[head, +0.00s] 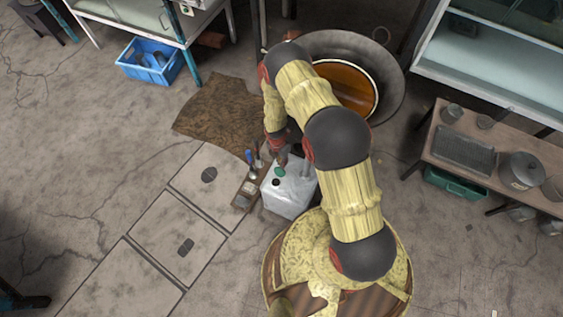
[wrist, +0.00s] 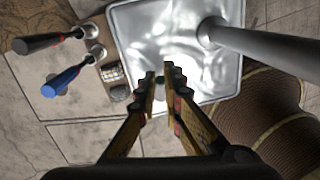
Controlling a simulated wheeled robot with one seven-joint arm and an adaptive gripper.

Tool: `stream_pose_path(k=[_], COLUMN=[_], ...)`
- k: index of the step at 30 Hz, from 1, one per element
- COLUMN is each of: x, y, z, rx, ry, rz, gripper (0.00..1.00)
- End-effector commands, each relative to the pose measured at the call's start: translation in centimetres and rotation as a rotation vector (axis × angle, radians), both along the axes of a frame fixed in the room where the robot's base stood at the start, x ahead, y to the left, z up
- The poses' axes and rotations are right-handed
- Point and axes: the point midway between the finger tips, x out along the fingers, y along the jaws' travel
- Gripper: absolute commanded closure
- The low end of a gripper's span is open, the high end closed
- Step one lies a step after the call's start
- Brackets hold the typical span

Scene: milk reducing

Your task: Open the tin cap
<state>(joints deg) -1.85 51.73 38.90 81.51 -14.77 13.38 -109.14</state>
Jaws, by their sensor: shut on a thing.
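The tin (head: 290,196) is a pale metal can standing on the floor in front of my base. It also shows in the wrist view (wrist: 140,32) as a shiny, dented top with a rim. A green cap (head: 280,171) shows at the tips of my gripper (head: 281,160), just above the tin's top. A dark round spot, which looks like an opening, shows beside it on the tin. My gripper is shut on the cap. In the wrist view, the fingers (wrist: 164,76) point at the tin with a narrow gap, and the green cap cannot be made out there.
A wooden holder (head: 239,201) with blue- and black-handled tools stands close against the tin's left side. A large round pan (head: 389,91) with orange-brown contents lies beyond my arm. A low table (head: 500,175) with pots is at right.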

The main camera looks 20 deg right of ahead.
Motion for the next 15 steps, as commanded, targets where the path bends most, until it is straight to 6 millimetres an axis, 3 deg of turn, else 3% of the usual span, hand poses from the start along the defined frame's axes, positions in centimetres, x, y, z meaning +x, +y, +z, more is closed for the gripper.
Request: stream_pose_path(k=[8,15], x=[-0.1,-1.7], y=[0.2,1.6], z=[0.1,0.7], rx=[0.0,0.0], ry=[0.0,0.002], rz=[0.001,0.002], gripper=[1.0,1.0])
